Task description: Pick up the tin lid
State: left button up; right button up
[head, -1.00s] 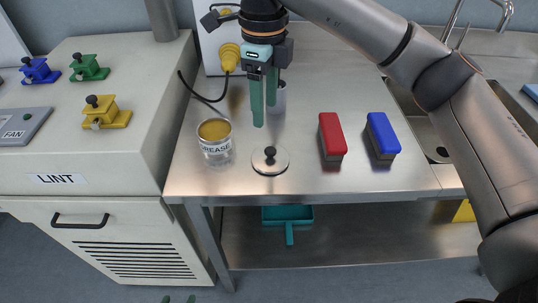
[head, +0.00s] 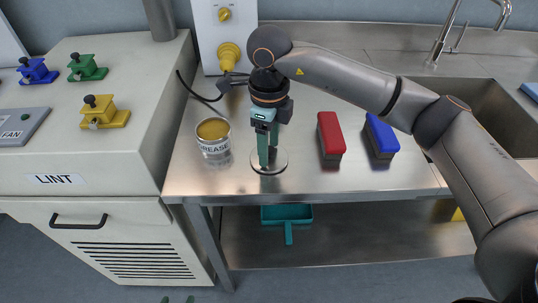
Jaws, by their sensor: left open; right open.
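The tin lid (head: 281,163) is a round metal disc lying flat on the steel bench near its front edge. My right gripper (head: 268,157) points down over it, with its green fingers open at the middle of the lid. The fingers hide the lid's dark knob, so I cannot tell whether they touch it. The open grease tin (head: 215,147) stands upright to the left of the lid.
A red brush block (head: 330,135) and a blue one (head: 382,137) stand right of the lid. A grey cabinet (head: 150,150) borders the bench on the left. A sink (head: 480,112) is at the right. A teal dustpan (head: 286,214) is on the lower shelf.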

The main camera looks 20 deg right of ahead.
grip_shut()
dwell(0.4)
dwell(0.4)
